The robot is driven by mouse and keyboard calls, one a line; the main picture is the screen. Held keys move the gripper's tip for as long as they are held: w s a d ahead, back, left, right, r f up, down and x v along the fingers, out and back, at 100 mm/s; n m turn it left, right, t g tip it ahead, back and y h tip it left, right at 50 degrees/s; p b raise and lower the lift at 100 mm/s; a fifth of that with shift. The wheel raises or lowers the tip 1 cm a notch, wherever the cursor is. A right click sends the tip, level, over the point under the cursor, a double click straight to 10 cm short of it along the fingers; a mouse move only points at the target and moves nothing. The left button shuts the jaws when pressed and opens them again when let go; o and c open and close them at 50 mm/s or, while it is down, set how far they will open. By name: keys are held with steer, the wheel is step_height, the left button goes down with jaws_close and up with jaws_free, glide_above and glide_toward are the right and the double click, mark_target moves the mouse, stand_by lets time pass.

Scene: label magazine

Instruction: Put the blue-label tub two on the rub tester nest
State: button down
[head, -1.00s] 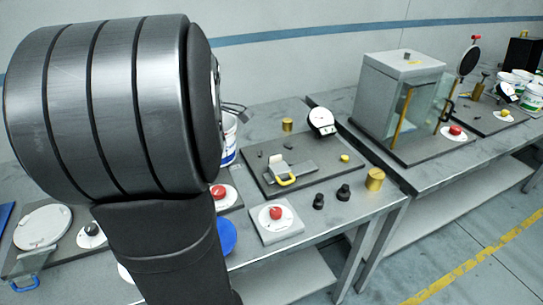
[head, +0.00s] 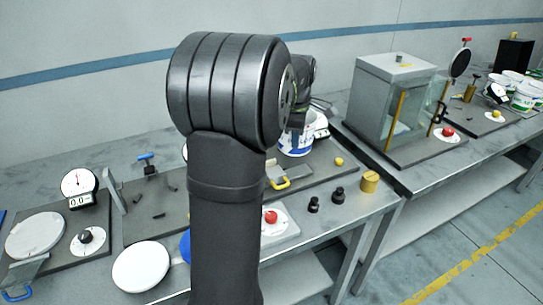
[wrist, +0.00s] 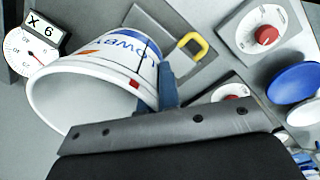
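A white tub with a blue label (wrist: 112,82) fills the left middle of the wrist view, its open mouth toward the lower left. In the head view the tub (head: 296,142) hangs beyond my arm, above the bench plate with the yellow-handled fixture (head: 285,182). My arm covers part of that plate. The number on the label is not readable. I cannot tell for certain which fixture is the rub tester nest.
A red-button box (head: 272,221), black knobs (head: 338,195) and a brass cylinder (head: 369,182) stand along the front edge. A glass-fronted cabinet (head: 393,95) is to the right. A white disc (head: 140,267) and dial gauge (head: 78,184) are left. Other tubs (head: 524,97) stand far right.

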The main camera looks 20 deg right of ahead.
steer(key=shift+w+a+f, duration=0.7)
steer(key=shift+w+f, duration=0.55)
steer(key=shift+f, duration=0.3)
steer(key=shift+w+a+f, duration=0.65)
steer(key=shift+w+f, duration=0.65)
steer(key=shift+f, duration=0.2)
steer(key=shift+w+a+f, duration=0.7)
steer(key=shift+w+f, duration=0.55)
steer(key=shift+f, duration=0.3)
steer(key=shift+f, duration=0.1)
steer(key=c, duration=1.7)
jaws_free()
steer(key=r, duration=0.8)
steer(key=s+r, duration=0.1)
steer(key=r, duration=0.3)
steer(key=shift+a+r, duration=0.1)
steer(key=shift+a, duration=0.25)
